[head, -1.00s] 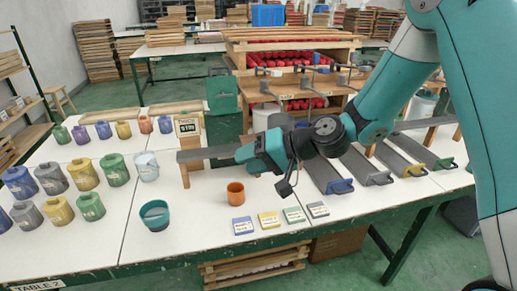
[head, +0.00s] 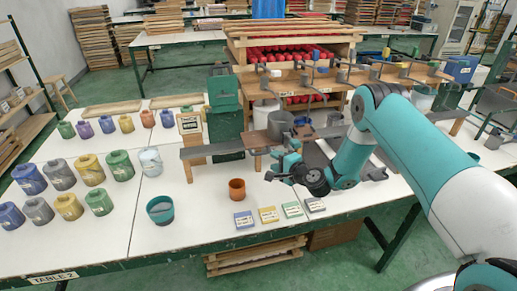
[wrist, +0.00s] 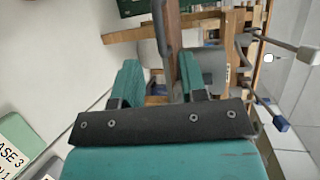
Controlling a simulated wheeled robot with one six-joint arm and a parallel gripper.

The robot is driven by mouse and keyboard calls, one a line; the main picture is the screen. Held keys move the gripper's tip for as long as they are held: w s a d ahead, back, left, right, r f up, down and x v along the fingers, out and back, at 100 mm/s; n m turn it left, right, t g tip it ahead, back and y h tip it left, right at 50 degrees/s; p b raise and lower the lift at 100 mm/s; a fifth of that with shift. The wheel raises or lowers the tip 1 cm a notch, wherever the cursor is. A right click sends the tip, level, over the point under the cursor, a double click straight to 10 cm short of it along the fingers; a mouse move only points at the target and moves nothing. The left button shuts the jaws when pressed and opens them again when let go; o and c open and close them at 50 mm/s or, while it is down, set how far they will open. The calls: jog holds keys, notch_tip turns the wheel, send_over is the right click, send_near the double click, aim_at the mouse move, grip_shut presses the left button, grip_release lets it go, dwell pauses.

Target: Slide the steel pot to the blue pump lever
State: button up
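The steel pot (head: 281,123), a plain grey cylinder, stands behind the near table's rail at the foot of the pump rack. A grey cylinder that looks like it (wrist: 212,66) shows in the wrist view, partly behind the right finger. The blue pump lever (head: 320,70) appears on the rack, to the right of and beyond the pot. In the wrist view a blue block (wrist: 280,122) sits at a lever's end, at the right. My gripper (head: 275,166) is above the near table, in front of the pot and apart from it. Its teal fingers (wrist: 160,80) are spread and look empty.
An orange cup (head: 237,190) and a teal bowl (head: 160,210) stand on the near table (head: 205,215). Several coloured label cards (head: 268,214) lie at its front edge. Coloured jars fill the left.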

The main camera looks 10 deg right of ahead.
jog(key=p+x, duration=0.1)
jog(key=x, duration=0.9)
grip_shut()
jog(key=shift+f, duration=0.1)
